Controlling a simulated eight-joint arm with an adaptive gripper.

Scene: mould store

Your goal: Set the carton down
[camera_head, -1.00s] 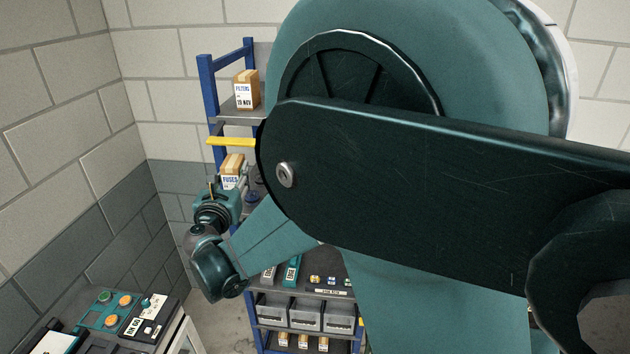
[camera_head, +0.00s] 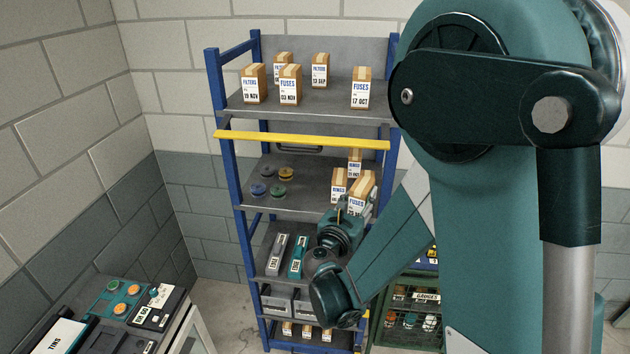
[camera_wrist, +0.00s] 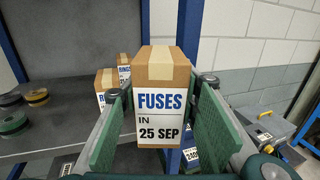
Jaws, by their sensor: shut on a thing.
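The carton (camera_wrist: 162,95), brown with tape on top and a label reading FUSES IN 25 SEP, is upright in the wrist view. My gripper (camera_wrist: 163,118) is shut on it, with a green pad on each side. In the head view the carton (camera_head: 363,184) and my gripper (camera_head: 352,209) are at the front right of the rack's middle shelf (camera_head: 305,197). I cannot tell whether the carton's base touches the shelf. Its lower part is partly hidden by my gripper in the head view.
Two cartons stand close by, one marked RINGS (camera_head: 355,163) and one left of the held carton (camera_head: 339,183). Several coloured discs (camera_head: 271,182) lie on the shelf's left. Between them the shelf is clear. A yellow bar (camera_head: 300,141) crosses above; a blue post is at right.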

